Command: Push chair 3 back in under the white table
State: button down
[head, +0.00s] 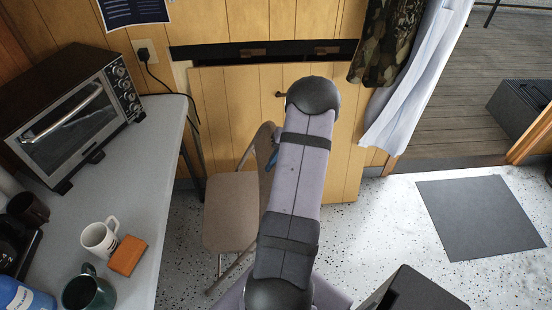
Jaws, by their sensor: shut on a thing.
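The chair (230,212) has a tan-brown seat and backrest on a metal frame. It stands on the speckled floor to the right of the white table (172,150), with a strip of floor between seat and table edge. No number shows on it. My gripper (272,160) shows only as a small blue and dark part at the chair's backrest. It is shut on the backrest's edge. My arm hides the rest of the gripper and part of the chair's right side.
A toaster oven (72,115), a white mug (99,237), an orange block (127,255) and a green mug (88,290) stand on the table. A wooden wall (218,110) closes the back. A grey mat (480,217) and open floor lie right.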

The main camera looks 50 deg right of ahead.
jog(key=shift+w+d+r, duration=0.15)
jog(key=shift+w+r, duration=0.1)
jog(key=shift+r, duration=0.05)
jog(key=shift+r+p, duration=0.8)
jog(key=shift+r, duration=0.3)
